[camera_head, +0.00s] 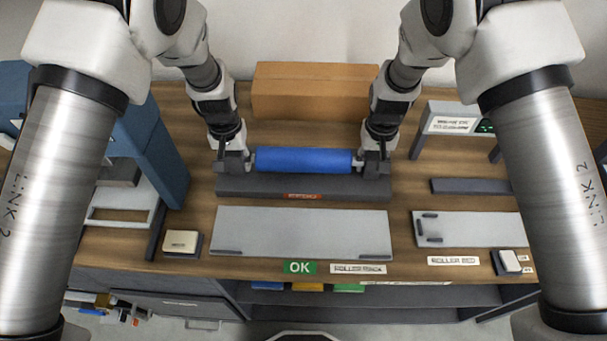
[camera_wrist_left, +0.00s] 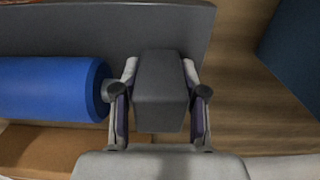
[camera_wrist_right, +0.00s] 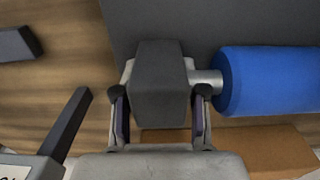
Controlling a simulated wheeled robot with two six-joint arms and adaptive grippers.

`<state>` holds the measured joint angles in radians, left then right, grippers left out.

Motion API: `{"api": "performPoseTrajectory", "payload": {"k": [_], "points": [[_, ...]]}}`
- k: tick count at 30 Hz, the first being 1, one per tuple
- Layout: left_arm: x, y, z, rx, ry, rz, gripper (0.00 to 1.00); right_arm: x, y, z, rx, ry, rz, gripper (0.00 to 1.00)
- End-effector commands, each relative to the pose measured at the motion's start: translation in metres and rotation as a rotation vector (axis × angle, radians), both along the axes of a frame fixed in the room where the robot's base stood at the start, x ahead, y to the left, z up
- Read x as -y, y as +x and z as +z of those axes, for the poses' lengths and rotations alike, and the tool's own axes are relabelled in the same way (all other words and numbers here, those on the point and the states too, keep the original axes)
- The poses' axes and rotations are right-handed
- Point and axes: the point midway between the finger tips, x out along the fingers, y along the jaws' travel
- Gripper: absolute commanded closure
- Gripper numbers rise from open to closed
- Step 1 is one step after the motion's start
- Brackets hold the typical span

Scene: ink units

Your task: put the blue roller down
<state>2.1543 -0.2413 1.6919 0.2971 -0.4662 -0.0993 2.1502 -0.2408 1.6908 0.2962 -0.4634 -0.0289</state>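The blue roller (camera_head: 304,160) lies level, left to right, at a dark grey slab (camera_head: 260,186) with a red label. I cannot tell whether it touches the slab. A dark end block sits at each end of its metal shaft. My left gripper (camera_head: 234,160) is shut on the left end block (camera_wrist_left: 162,90), fingertips against both sides. My right gripper (camera_head: 374,160) is shut on the right end block (camera_wrist_right: 160,85) in the same way. The roller also shows in the left wrist view (camera_wrist_left: 50,90) and the right wrist view (camera_wrist_right: 268,80).
An orange-brown box (camera_head: 315,92) stands behind the roller. A blue machine (camera_head: 150,150) stands at left. A small signed stand (camera_head: 455,122) and another grey plate (camera_head: 465,228) are at right.

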Motion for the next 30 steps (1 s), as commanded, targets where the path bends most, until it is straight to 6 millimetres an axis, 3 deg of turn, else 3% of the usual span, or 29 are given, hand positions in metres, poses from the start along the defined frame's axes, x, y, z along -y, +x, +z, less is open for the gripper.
{"api": "performPoseTrajectory", "payload": {"k": [1, 2, 13, 24, 30], "points": [[0.0, 0.0, 0.001, 0.0, 0.0, 0.0, 0.41, 0.0, 0.0, 0.001, 0.0, 0.0, 0.0, 0.41], [0.0, 0.0, 0.001, 0.0, 0.0, 0.0, 0.33, 0.0, 0.0, 0.001, 0.0, 0.0, 0.0, 0.33], [0.0, 0.0, 0.007, 0.001, 0.0, 0.0, 0.33, 0.0, 0.0, 0.001, 0.0, 0.0, 0.0, 0.33], [0.0, 0.001, 0.069, 0.003, 0.0, 0.0, 0.33, 0.0, 0.0, 0.001, 0.0, 0.0, 0.0, 0.33], [0.0, 0.0, 0.081, 0.0, 0.0, 0.0, 0.33, 0.0, 0.0, 0.007, 0.001, 0.0, 0.0, 0.33]]}}
